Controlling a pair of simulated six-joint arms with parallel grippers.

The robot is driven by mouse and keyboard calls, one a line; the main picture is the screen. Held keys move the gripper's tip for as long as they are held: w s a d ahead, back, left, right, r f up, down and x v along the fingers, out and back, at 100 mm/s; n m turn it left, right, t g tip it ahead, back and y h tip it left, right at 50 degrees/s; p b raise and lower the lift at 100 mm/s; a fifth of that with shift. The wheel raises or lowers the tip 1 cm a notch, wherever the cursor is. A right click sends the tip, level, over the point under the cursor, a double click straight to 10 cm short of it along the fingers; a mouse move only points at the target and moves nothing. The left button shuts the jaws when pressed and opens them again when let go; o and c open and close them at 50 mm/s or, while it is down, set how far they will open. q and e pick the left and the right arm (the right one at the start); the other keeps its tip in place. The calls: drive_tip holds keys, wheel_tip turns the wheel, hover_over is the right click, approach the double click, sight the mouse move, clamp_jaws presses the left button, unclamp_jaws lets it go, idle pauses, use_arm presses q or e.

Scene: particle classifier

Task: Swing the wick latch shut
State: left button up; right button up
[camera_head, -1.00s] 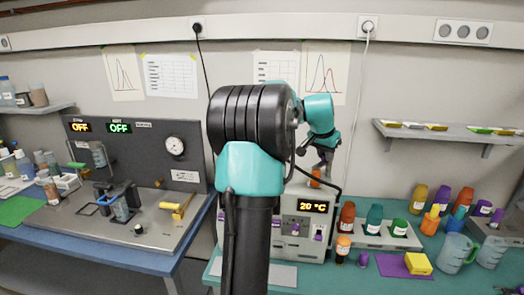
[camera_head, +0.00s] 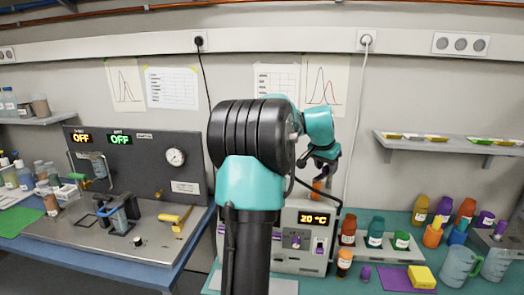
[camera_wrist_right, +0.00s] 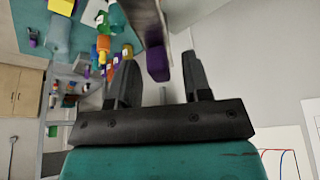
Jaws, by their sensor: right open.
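My right gripper (camera_head: 322,176) is at the top of the grey instrument with the 20 °C display (camera_head: 285,262). In the right wrist view the same gripper (camera_wrist_right: 160,82) has its fingers apart. A purple block (camera_wrist_right: 157,64) shows between or just beyond the fingertips; I cannot tell whether it is touched or is part of the latch. An orange piece (camera_head: 318,185) shows just below the gripper in the head view. The wick latch cannot be made out with certainty. My left gripper is out of view.
My own arm hides part of the middle. Several coloured bottles stand right of the instrument, with a yellow block (camera_head: 422,277) and a clear jug (camera_head: 459,266). A shelf (camera_head: 450,144) is on the right wall. A metal bench (camera_head: 110,235) with a yellow handle (camera_head: 181,217) is at left.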

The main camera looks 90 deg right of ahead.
drive_tip(key=v, duration=1.7)
drive_tip(key=shift+a, duration=0.1)
